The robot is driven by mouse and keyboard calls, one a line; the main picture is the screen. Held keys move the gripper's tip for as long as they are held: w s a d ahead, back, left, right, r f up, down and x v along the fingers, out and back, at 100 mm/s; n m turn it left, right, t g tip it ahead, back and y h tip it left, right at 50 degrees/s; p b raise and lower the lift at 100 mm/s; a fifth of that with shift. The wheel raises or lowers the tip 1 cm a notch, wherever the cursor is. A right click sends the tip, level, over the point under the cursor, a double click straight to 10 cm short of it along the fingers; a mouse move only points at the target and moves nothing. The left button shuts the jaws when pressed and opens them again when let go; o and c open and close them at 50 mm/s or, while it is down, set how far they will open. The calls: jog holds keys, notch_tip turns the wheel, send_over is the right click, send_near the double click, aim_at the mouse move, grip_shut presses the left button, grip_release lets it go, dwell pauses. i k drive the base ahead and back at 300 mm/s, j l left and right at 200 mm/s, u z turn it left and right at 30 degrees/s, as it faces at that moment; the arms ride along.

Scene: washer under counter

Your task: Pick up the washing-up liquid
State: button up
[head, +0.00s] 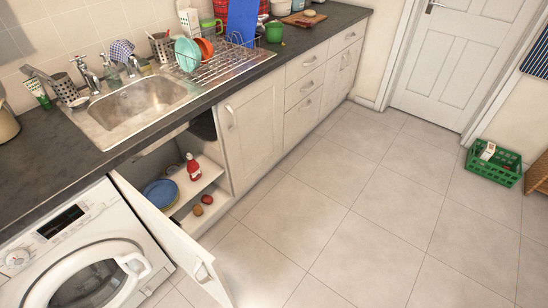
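A small, pale greenish bottle (112,76) stands behind the sink, beside the tap; it looks like the washing-up liquid, but its label is too small to read. A red bottle (193,168) with a white label stands upright on the upper shelf of the open cupboard under the counter; what it holds cannot be told. My gripper is not in view.
The cupboard door (175,235) stands open into the floor space beside the washing machine (75,250). A sink (140,103), dish rack (215,65) and cutlery holders crowd the dark counter (55,150). A green crate (493,167) sits far right. The tiled floor (350,210) is clear.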

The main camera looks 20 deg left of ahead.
aim_at(193, 168)
jog(key=i+l+z, duration=0.55)
jog(key=z, duration=0.15)
jog(key=i+u, duration=0.3)
jog(key=i, duration=0.15)
jog(key=i+l+u, duration=0.25)
jog(key=i, duration=0.2)
jog(key=i+j+u, duration=0.2)
jog(key=u, duration=0.3)
jog(key=i+u, duration=0.95)
jog(key=i+l+u, duration=0.2)
jog(key=u, duration=0.3)
jog(key=i+u, duration=0.65)
